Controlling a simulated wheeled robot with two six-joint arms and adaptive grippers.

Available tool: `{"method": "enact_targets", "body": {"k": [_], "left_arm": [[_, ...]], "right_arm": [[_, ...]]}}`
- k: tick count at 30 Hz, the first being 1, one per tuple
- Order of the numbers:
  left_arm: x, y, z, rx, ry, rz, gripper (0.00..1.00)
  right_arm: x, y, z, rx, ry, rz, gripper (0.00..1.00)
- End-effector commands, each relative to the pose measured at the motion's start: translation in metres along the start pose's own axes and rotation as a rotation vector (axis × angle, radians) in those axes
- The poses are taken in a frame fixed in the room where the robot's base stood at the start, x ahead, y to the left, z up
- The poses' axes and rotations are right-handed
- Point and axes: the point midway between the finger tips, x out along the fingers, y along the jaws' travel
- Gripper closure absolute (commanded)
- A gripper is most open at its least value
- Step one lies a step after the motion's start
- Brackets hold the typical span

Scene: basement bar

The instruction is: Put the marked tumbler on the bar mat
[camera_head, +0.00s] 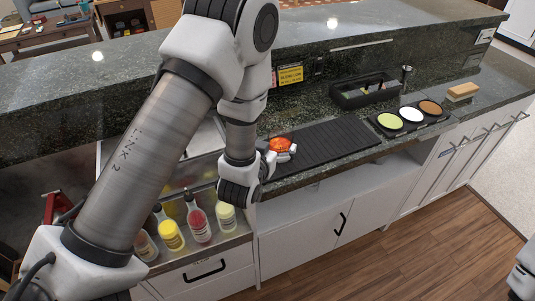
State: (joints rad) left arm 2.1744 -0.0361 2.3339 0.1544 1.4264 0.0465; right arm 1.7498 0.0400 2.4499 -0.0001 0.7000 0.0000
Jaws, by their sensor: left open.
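The bar mat (325,146) is a long black ribbed mat lying on the dark stone counter. A small orange-red round thing (279,144) shows at the mat's left end, right by my left gripper (286,151). It may be the marked tumbler, but it is partly hidden and I cannot make out a mark. My left gripper is open, low over the counter's front edge, with its fingers beside the orange-red thing. I cannot tell whether they touch it. My left arm hides the counter to the left. My right gripper does not show.
Bottles (199,222) with red and yellow contents stand in a well below my left wrist. Right of the mat are a black caddy (362,96), a tray with three coloured discs (411,115) and a sponge-like block (462,91). A raised stone ledge runs behind.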

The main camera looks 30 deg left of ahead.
Motion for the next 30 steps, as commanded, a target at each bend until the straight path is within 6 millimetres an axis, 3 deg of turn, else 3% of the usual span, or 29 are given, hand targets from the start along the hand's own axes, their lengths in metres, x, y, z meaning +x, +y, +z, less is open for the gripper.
{"method": "enact_targets", "body": {"k": [3,6,12,14,17,19,21,24,27,30], "left_arm": [[-0.028,0.0,0.003,0.003,-0.001,0.001,0.0],[-0.047,0.0,-0.002,0.003,-0.002,0.0,0.0],[-0.055,0.0,0.001,0.001,-0.004,0.0,0.0],[-0.054,-0.001,0.013,0.002,-0.04,-0.001,0.0],[-0.059,-0.005,0.07,0.01,-0.225,0.0,0.0],[-0.074,-0.009,0.133,0.022,-0.44,0.004,0.0],[-0.104,-0.014,0.2,0.037,-0.682,0.015,0.0],[-0.159,-0.02,0.273,0.058,-0.995,0.037,0.0],[-0.203,-0.025,0.311,0.072,-1.199,0.058,0.0],[-0.221,-0.026,0.323,0.079,-1.275,0.069,0.0]], "right_arm": [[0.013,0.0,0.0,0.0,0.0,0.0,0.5],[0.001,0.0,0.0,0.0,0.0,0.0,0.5],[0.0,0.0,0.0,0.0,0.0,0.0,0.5],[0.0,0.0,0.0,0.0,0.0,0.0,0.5],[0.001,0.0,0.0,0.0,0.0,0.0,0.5],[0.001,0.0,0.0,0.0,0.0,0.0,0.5],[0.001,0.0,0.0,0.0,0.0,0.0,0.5],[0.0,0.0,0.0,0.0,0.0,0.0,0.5],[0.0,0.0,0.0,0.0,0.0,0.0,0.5],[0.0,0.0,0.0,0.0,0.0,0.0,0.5]]}}
